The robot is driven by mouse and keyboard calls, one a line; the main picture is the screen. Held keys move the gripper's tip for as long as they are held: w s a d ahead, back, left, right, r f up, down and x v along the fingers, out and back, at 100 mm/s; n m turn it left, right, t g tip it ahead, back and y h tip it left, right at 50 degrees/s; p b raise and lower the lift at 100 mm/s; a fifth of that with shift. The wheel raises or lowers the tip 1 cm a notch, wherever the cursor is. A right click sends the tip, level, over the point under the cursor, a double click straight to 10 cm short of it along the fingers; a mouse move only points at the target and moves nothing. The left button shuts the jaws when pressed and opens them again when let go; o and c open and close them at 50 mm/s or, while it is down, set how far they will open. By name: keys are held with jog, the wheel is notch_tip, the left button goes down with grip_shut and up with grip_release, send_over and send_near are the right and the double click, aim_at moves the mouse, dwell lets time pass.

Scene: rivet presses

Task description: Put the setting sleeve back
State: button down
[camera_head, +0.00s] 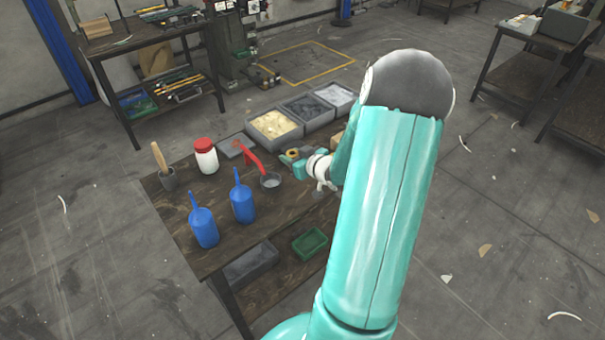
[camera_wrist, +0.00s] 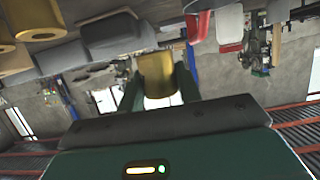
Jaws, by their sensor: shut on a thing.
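A brass-coloured sleeve (camera_wrist: 157,75) sits between my gripper's fingers (camera_wrist: 160,92) in the wrist view. The fingers are shut on its sides, one on each side. In the head view my gripper (camera_head: 298,161) is over the right part of the wooden workbench, beyond the red handle. A small brass-coloured piece (camera_head: 291,153) shows at its tip. My arm hides the right end of the bench. Other brass-coloured round pieces (camera_wrist: 38,22) show at the upper left of the wrist view, apart from the held sleeve.

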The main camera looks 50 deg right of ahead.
jog(key=s+f, duration=0.1)
jog(key=s+d+f, duration=0.1)
jog(key=f, duration=0.1)
jog(key=shift+d, duration=0.1)
jog(key=f, duration=0.3)
jog(key=shift+s+d, duration=0.2)
jog(key=shift+s, duration=0.05)
jog(key=shift+f, duration=0.4)
jog(key=shift+f, duration=0.1)
jog(key=c, duration=1)
grip_release()
jog(key=shift+o, duration=0.2)
